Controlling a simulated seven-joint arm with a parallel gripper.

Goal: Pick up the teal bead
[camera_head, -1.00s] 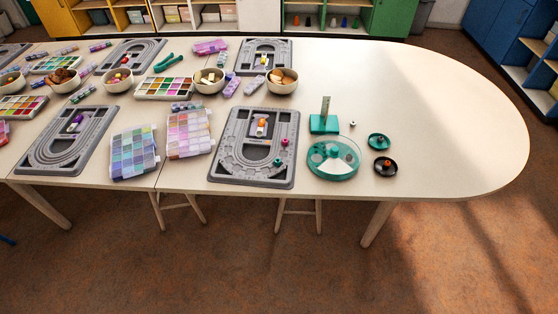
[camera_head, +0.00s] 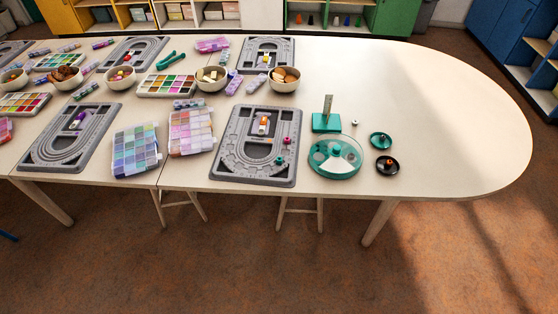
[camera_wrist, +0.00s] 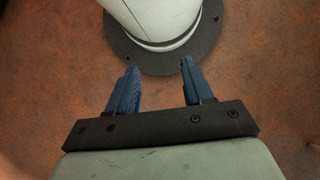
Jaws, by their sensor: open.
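In the head view, a small teal bead (camera_head: 279,160) sits on the right side of the grey bead board (camera_head: 229,173) nearest the table's front edge. A magenta bead (camera_head: 287,140) sits just behind it, at the board's right edge. My gripper (camera_wrist: 158,75) shows only in the wrist view. Its two blue fingers are apart with nothing between them. It is over the brown floor, away from the table, and no bead shows in that view.
Right of the board stand a teal round tray (camera_head: 335,172), a teal block with an upright (camera_head: 326,122), and two small dishes, one teal (camera_head: 380,140) and one black (camera_head: 386,165). Bead boxes (camera_head: 191,132) lie to the left. The table's right end is clear.

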